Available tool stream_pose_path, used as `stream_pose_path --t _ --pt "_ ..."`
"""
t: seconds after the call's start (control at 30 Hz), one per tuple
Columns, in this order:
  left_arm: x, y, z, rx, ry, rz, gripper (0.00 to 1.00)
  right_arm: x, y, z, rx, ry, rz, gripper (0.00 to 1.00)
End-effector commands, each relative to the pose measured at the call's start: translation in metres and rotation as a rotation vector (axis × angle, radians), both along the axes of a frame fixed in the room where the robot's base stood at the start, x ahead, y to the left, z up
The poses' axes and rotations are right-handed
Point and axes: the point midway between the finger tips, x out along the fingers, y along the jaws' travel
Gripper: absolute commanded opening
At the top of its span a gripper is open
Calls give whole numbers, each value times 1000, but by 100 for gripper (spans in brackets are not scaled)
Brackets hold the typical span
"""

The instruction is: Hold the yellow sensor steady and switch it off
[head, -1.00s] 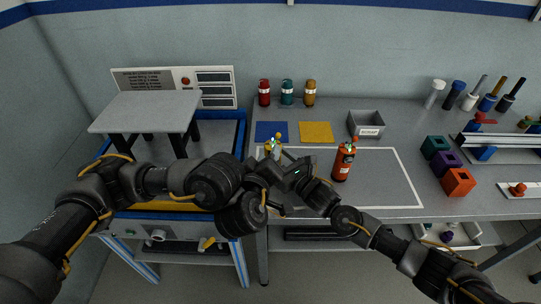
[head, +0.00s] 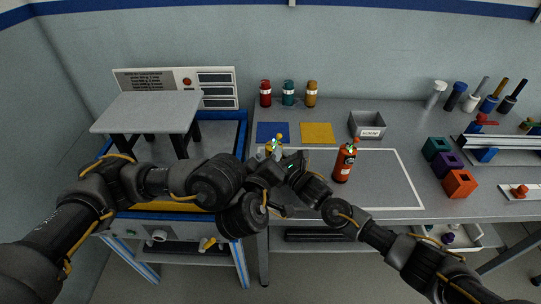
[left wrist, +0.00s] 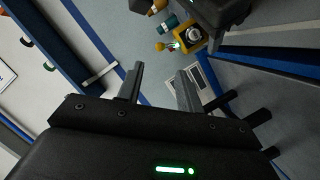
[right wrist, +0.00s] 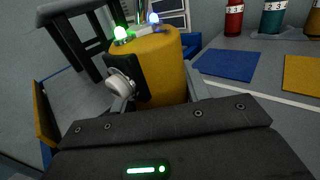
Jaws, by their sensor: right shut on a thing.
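The yellow sensor (right wrist: 160,62) is a yellow cylinder with a dark side panel, a pale knob (right wrist: 122,84) and lit green and blue lamps on top. It stands between the fingers of my right gripper (right wrist: 158,92), which is shut on it. In the head view the sensor (head: 274,147) shows just behind my right gripper, partly hidden. In the left wrist view the sensor (left wrist: 183,41) shows with its knob (left wrist: 194,35) and green lamp, beyond the fingertips. My left gripper (left wrist: 160,78) is open and empty, apart from the sensor.
An orange-red sensor (head: 344,162) with a green lamp stands on the table to the right. Blue (head: 271,132) and yellow (head: 317,132) mats and a grey tray (head: 367,126) lie behind. Several coloured canisters stand along the wall. Coloured blocks (head: 459,184) stand at right.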

Motion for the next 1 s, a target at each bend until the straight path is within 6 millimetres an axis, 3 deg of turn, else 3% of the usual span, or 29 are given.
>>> stream_pose_path --t 0.03,0.17,0.3,0.43,0.53,0.7,0.87,1.0 --pt "0 0 0 0 0 0 34 0 0 0 0 0 0 21" --pt "-4 0 -9 0 20 -1 17 0 0 0 0 0 0 21" --pt "-24 -3 -44 -20 108 1 0 0 0 -1 0 0 0 21" --pt "-54 -14 -83 -177 287 57 0 0 0 -1 -1 1 0 21" --pt "-81 -33 -107 -493 521 168 0 0 0 0 -1 1 0 21" --pt "-99 -61 -111 -1130 851 408 0 0 0 0 -1 1 0 21" --pt "-83 -65 -90 -1772 1045 646 0 0 0 0 -1 1 0 21" --pt "-52 -46 -64 -2323 1102 793 0 0 0 0 0 0 0 21"
